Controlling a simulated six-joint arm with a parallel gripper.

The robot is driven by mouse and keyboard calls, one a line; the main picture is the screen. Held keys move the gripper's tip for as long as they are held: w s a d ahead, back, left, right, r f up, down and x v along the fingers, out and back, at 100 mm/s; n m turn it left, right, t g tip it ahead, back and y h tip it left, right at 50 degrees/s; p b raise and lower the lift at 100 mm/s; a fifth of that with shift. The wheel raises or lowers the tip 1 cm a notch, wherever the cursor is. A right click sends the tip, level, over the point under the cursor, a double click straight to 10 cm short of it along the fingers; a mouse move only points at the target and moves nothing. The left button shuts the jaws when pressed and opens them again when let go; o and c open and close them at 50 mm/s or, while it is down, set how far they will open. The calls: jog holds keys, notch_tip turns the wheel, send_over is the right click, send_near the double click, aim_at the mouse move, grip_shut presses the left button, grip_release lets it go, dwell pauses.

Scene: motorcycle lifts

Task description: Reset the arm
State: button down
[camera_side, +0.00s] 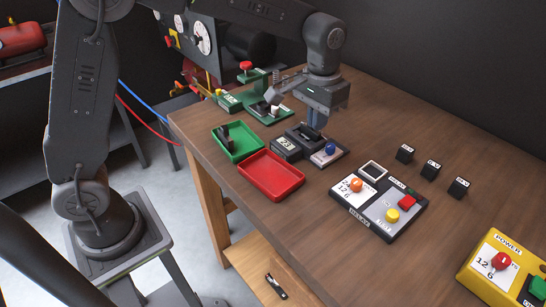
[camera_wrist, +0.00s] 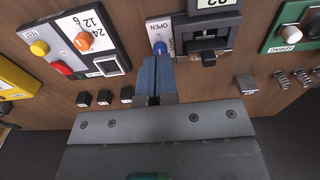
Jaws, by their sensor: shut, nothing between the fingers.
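My gripper (camera_side: 316,124) is over the wooden table, pointing down, with its blue fingers shut and nothing held. In the wrist view the fingertips (camera_wrist: 152,62) meet just below a blue knob (camera_wrist: 160,47) on a white plate marked OPEN. In the side view this blue knob (camera_side: 331,148) sits just right of and below my fingers; I cannot tell whether they touch it. The small grey device with a numeric display (camera_side: 286,144) stands beside the knob's plate. My arm reaches in from the left, above the table.
A green tray (camera_side: 257,153) and a red tray (camera_side: 296,187) lie left of the device. A green fixture (camera_side: 270,116) stands behind. A grey control panel (camera_side: 368,215), several black cubes (camera_side: 405,152) and a yellow power box (camera_side: 508,284) are on the right.

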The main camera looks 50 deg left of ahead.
jog(key=s+a+r+t, duration=0.1)
jog(key=s+a+r, duration=0.15)
jog(key=s, duration=0.25)
jog(key=s+a+r+t, duration=0.1)
jog(key=s+a+r, duration=0.1)
jog(key=s+r, duration=0.25)
jog(key=s+a+f+t, duration=0.1)
jog(key=s+a+t, duration=0.2)
jog(key=s, duration=1)
jog(key=shift+s+a+f, duration=0.3)
